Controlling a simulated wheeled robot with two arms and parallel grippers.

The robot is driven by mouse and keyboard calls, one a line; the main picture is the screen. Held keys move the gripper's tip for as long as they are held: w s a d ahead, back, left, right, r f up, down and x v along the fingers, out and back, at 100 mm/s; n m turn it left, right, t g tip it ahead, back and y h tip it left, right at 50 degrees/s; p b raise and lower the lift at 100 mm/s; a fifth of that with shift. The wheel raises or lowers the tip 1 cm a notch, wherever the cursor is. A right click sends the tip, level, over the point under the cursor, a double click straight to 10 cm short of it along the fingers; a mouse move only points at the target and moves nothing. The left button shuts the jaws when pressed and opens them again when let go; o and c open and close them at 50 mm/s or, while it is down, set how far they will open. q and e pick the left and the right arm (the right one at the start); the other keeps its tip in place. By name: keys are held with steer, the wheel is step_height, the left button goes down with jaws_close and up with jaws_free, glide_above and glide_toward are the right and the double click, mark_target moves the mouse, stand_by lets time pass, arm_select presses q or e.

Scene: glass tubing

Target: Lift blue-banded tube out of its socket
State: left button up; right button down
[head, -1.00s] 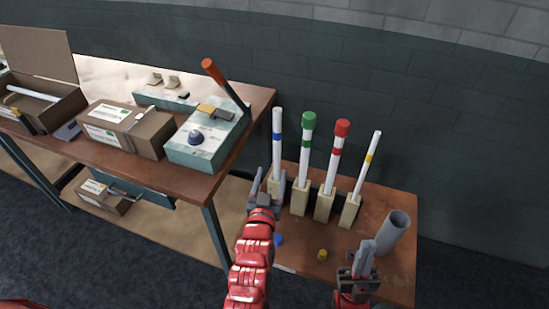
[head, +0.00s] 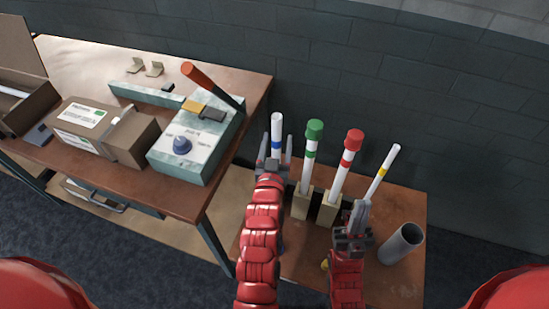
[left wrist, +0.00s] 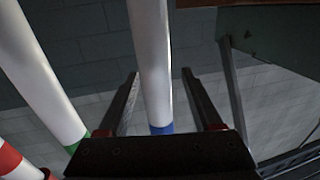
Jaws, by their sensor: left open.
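The blue-banded tube (head: 277,123) is white and stands upright at the left of a row of tubes. It also shows in the left wrist view (left wrist: 150,50), with its blue band low between my fingers. My left gripper (head: 276,140) is open, one finger on each side of this tube near the band. Visible gaps separate the fingers from the tube in the left wrist view. The tube's socket is hidden behind my left gripper and arm. My right gripper (head: 361,212) is in front of the yellow-banded tube's base; its finger gap is unclear.
Close to the right stand the green-capped tube (head: 311,150), red-capped tube (head: 347,165) and yellow-banded tube (head: 383,172). A grey cylinder (head: 402,243) is at the right. A yellow cap (head: 325,265) lies in front. The workbench with a lever box (head: 185,155) is at left.

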arm_select(q)
steer(key=shift+w+f, duration=0.25)
steer(key=shift+w, duration=0.4)
steer(key=shift+s+d+r, duration=0.15)
steer(key=shift+s+r, duration=0.15)
steer(key=shift+s, duration=0.15)
steer(key=shift+c, duration=0.2)
steer(key=shift+s+r, duration=0.2)
steer(key=shift+s, duration=0.1)
steer(key=shift+c, duration=1.1)
steer(key=shift+w+f, duration=0.25)
steer(key=shift+w, duration=0.1)
steer(key=c, duration=0.7)
steer(key=shift+s+r, duration=0.1)
steer(key=shift+s, duration=0.05)
jaws_close()
